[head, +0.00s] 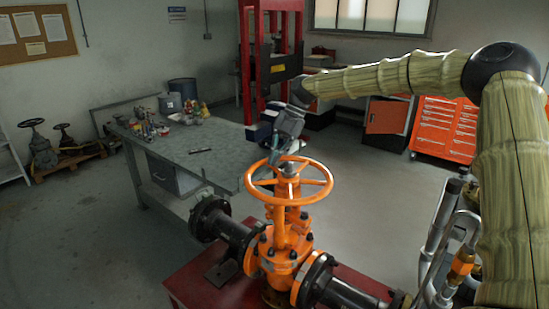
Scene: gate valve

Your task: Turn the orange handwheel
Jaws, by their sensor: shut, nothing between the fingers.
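The orange handwheel (325,196) lies level on top of an orange gate valve (284,248), which stands in a black flanged pipe. My gripper (280,160) reaches in from the right and is shut and empty. Its fingertips point down at the far part of the wheel, just above or beside the rim and hub. I cannot tell whether they touch the wheel. The gripper hides a small part of the far rim. The rest of the wheel, with its spokes, shows clearly.
The valve stands on a red base (194,284). A workbench (172,152) with several small items stands behind to the left. A red press frame (246,70) and an orange tool cabinet (444,127) are at the back. Metal pipes (434,240) rise at the right.

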